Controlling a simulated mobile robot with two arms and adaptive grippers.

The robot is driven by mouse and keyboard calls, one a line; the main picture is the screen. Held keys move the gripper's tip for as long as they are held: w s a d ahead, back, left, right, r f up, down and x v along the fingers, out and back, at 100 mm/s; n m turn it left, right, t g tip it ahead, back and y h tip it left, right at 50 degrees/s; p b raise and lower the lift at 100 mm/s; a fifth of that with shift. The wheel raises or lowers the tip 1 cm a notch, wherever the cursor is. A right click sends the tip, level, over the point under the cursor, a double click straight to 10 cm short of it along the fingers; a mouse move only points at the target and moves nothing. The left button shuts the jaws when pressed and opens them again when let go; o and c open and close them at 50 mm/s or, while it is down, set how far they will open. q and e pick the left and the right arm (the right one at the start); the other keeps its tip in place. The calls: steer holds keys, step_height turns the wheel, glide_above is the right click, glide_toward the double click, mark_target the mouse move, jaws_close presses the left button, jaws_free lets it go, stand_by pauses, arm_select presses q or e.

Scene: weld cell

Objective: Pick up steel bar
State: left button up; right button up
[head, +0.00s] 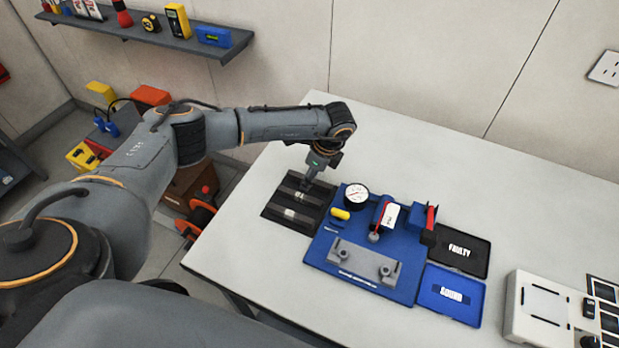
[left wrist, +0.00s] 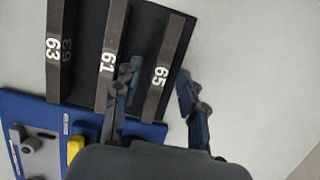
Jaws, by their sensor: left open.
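Three dark steel bars lie side by side on a black mat (head: 272,212). In the left wrist view their white labels seem to read 63 on the left bar (left wrist: 60,25), 61 on the middle bar (left wrist: 113,30) and 65 on the right bar (left wrist: 172,45). My left gripper (head: 308,186) is over the mat's far side in the head view, and it hides part of the bars there. In the left wrist view my left gripper (left wrist: 157,75) is open, its fingers on either side of the 65 bar. Contact cannot be told. My right gripper is not in view.
A blue fixture board (head: 322,245) with a dial gauge (head: 355,195), a clamp and a grey block (head: 363,262) adjoins the mat. A black tray (head: 478,262) and a blue tray (head: 432,296) are at its right. The table's back is clear.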

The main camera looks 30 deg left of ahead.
arm_select(q)
jaws_close()
steer(key=shift+w+r, duration=0.1)
steer(key=shift+r, duration=0.05)
stand_by(0.4)
